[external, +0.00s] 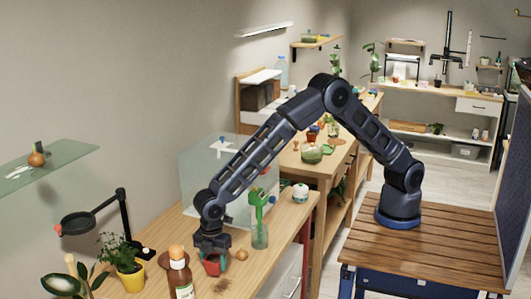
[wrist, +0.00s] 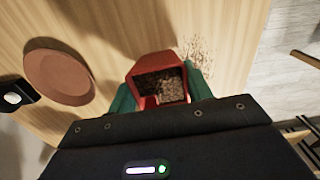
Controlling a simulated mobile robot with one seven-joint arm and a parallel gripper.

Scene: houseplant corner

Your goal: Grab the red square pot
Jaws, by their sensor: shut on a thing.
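The red square pot (wrist: 156,62) shows in the wrist view between the two green fingers of my gripper (wrist: 160,98). The fingers are shut on its left and right sides. Brown soil or pebbles fill part of its inside, and its near side is hidden by my gripper's body. In the external view the red pot (external: 212,267) is at the end of my arm, low over the wooden table, with my gripper (external: 213,262) around it from above. I cannot tell whether its base touches the table.
A brown round saucer (wrist: 60,72) lies left of the pot. Spilled soil (external: 222,285) is on the table nearby.

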